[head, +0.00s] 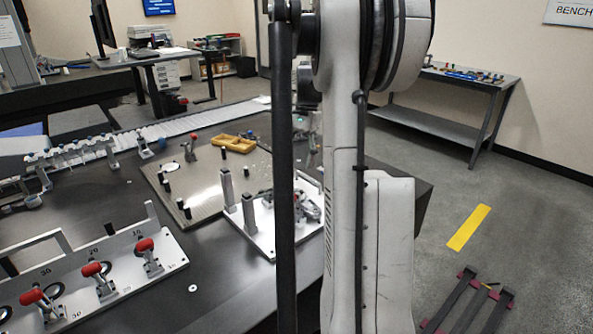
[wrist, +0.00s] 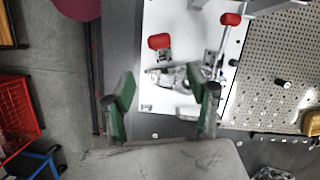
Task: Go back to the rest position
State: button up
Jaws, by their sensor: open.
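My gripper (wrist: 162,95) shows in the wrist view with its two green-padded fingers wide apart and nothing between the pads. It is above the near edge of a white fixture plate (wrist: 160,100), which carries a grey metal part (wrist: 178,77) and red-handled clamps (wrist: 160,41). I cannot tell the exact height of the fingers above the plate. In the head view my arm fills the middle and hides the gripper. The white fixture plate (head: 257,238) shows there to the left of the arm, partly hidden by it.
A perforated plate (head: 205,201) with black posts and a yellow tray (head: 233,142) lies behind the fixture. Another fixture with red-handled clamps (head: 180,258) stands at front left. A red basket (wrist: 14,115) is on the floor side.

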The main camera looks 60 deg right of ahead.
jog(key=shift+d+r, duration=0.1)
jog(key=shift+r, duration=0.15)
dwell(0.4)
